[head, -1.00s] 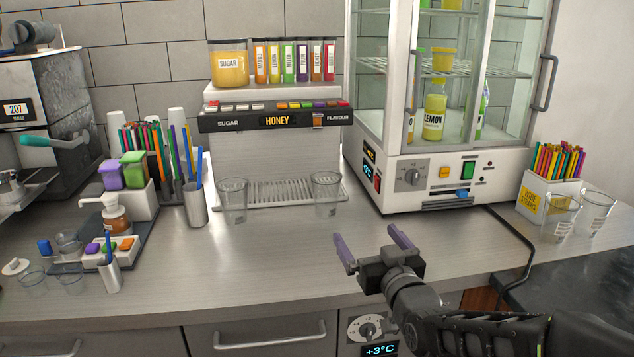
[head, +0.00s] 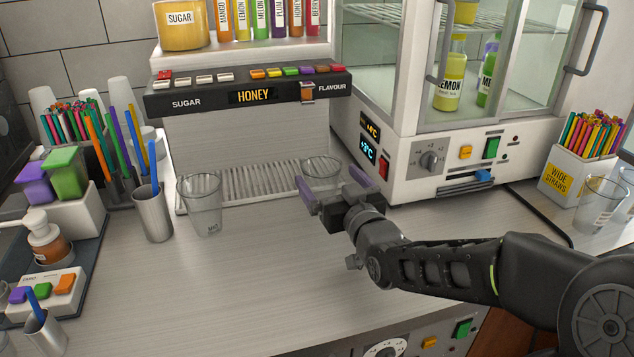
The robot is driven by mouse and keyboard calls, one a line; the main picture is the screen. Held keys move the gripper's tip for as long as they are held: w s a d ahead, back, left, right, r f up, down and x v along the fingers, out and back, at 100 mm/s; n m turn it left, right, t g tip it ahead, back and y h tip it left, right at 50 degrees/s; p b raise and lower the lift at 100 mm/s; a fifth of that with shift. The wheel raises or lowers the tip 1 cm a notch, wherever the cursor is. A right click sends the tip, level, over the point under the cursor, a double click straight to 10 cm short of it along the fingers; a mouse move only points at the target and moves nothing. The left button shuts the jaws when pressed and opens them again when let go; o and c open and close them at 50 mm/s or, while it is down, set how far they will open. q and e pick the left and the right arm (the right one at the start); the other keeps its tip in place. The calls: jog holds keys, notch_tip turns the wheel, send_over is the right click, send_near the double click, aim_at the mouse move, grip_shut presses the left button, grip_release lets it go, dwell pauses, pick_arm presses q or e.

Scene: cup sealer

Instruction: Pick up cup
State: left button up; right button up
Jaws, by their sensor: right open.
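A clear cup (head: 322,169) stands at the right end of the dispenser's drip tray. Its lower part is hidden behind my right gripper. My right gripper (head: 333,181) is open, with purple fingers pointing toward this cup. One finger is at the cup's left and the other at its right in the picture; I cannot tell whether they touch it. A second clear cup (head: 203,210) stands upright on the counter at the left end of the drip tray. My left gripper is not in view.
The flavour dispenser (head: 240,130) stands behind the cups, and a glass-door fridge (head: 400,170) stands close on the right. More clear cups (head: 600,200) stand at the far right. The front counter is clear.

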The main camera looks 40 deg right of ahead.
aim_at(315, 161)
jog(key=shift+s, duration=0.1)
jog(key=shift+x, duration=1.4)
jog(key=shift+w+p, duration=0.35)
jog(key=shift+p, duration=0.05)
jog(key=p+x, duration=0.1)
jog(key=x, duration=0.3)
jog(key=shift+w+f, duration=0.1)
jog(key=shift+w, duration=0.15)
jog(key=shift+c, duration=0.2)
